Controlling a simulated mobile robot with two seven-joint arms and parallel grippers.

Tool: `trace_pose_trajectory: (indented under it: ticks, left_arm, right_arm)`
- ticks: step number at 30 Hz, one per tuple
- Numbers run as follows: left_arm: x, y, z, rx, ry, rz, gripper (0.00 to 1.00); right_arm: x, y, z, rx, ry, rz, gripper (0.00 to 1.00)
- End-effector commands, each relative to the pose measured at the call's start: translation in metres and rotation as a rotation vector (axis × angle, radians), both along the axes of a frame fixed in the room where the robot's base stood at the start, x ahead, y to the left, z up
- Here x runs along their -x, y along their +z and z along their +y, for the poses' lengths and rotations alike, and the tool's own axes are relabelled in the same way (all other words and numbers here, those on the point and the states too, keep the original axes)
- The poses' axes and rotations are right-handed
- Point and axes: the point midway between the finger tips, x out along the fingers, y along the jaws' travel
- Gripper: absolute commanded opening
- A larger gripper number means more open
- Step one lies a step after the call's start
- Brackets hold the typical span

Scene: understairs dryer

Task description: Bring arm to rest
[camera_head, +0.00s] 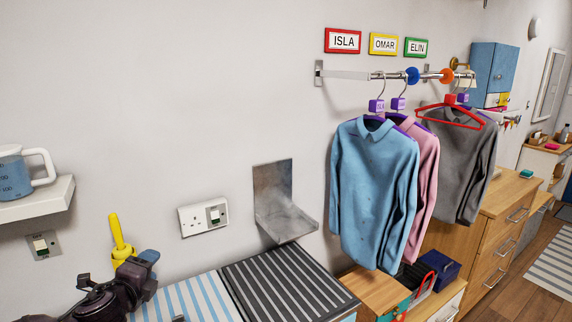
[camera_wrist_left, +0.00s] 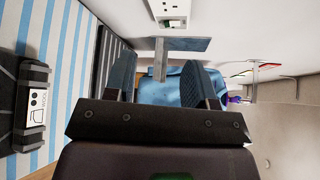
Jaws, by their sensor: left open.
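My left gripper (camera_head: 148,262) is at the lower left of the head view, above the striped top and in front of the yellow object. In the left wrist view its two fingers (camera_wrist_left: 163,78) stand apart with nothing held between them. The blue shirt (camera_wrist_left: 168,92) shows behind the gap, well beyond the fingertips. My right gripper is in neither view.
Blue shirt (camera_head: 372,190), pink shirt (camera_head: 428,160) and grey shirt (camera_head: 460,165) hang from a wall rail (camera_head: 345,74). A metal bracket (camera_head: 285,212) juts out above the striped top (camera_head: 205,297). A shelf (camera_head: 40,200) holds a blue mug (camera_head: 14,178). A yellow object (camera_head: 118,235) stands near my arm.

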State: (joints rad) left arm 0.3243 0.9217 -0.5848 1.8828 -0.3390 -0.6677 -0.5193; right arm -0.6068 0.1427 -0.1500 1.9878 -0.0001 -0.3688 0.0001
Motion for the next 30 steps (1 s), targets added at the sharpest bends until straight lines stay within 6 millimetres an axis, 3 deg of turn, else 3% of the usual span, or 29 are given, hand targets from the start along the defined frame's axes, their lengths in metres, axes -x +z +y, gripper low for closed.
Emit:
trace_pose_trajectory:
  ticks: [1,6,10,15,21,27,30]
  left_arm:
    - [0.012,-0.018,-0.016,0.171,-0.009,0.039,0.50]
    - [0.052,-0.062,-0.050,0.702,0.010,0.151,0.50]
    - [0.086,-0.091,-0.062,1.032,0.071,0.211,0.50]
    - [0.134,-0.128,-0.063,1.354,0.197,0.250,0.50]
    - [0.200,-0.176,-0.051,1.563,0.401,0.260,0.50]
    - [0.264,-0.218,-0.041,1.641,0.597,0.269,0.50]
    - [0.285,-0.230,-0.042,1.652,0.648,0.283,0.50]
  right_arm:
    - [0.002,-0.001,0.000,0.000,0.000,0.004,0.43]
    - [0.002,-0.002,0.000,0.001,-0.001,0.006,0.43]
    - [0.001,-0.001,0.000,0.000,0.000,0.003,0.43]
    - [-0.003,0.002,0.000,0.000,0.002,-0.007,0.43]
    - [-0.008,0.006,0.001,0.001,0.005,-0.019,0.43]
    - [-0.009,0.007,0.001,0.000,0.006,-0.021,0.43]
    - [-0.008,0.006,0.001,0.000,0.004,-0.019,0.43]
